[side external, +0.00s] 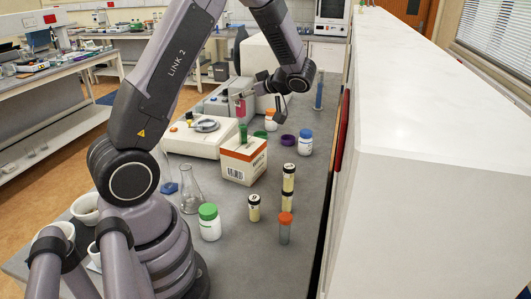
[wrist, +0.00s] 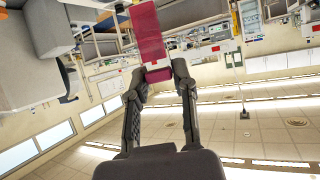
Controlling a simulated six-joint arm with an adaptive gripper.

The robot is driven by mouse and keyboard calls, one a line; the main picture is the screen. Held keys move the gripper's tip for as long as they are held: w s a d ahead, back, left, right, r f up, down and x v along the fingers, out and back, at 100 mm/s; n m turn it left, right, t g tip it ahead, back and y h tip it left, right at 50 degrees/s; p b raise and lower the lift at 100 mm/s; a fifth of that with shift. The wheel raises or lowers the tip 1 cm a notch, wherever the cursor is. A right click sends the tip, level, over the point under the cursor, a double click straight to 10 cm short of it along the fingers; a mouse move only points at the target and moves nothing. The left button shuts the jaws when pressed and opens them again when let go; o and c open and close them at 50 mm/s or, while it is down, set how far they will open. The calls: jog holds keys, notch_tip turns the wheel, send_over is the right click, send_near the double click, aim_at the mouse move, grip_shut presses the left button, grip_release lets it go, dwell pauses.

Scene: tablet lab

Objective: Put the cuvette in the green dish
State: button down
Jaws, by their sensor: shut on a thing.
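A magenta cuvette (wrist: 148,32) is held between the fingertips of my gripper (wrist: 160,69) in the wrist view, with a short magenta end showing below the tips. In the side view my gripper (side external: 246,94) holds the cuvette (side external: 240,108) in the air above the bench, behind and above the white and orange box. The green dish (side external: 261,134) appears as a small green patch on the bench just behind the box, lower and to the right of the cuvette. The box hides part of it.
The white and orange box (side external: 244,162) stands in front, with a green upright item (side external: 243,133) at its top. A purple dish (side external: 288,140), white bottle (side external: 305,143) and orange-capped bottle (side external: 270,120) stand nearby. A balance (side external: 198,138) is left; a blue cylinder (side external: 319,95) stands behind.

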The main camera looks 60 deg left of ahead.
jog(key=w+a+r+m+t, duration=0.1)
jog(key=w+a+m+t, duration=0.4)
jog(key=w+a, duration=0.7)
jog(key=w+a+r+m+t, duration=0.1)
jog(key=w+a+m+t, duration=0.55)
jog(key=a, duration=0.95)
jog(key=f, duration=0.9)
jog(key=w+f+n+g, duration=0.1)
jog(key=f, duration=0.8)
jog(key=w+f+n, duration=0.1)
jog(key=f, duration=0.8)
jog(key=shift+a+f+n+g, duration=0.1)
jog(key=shift+f+n+g, duration=0.15)
jog(key=shift+f+g, duration=0.1)
jog(key=c, duration=0.9)
grip_release()
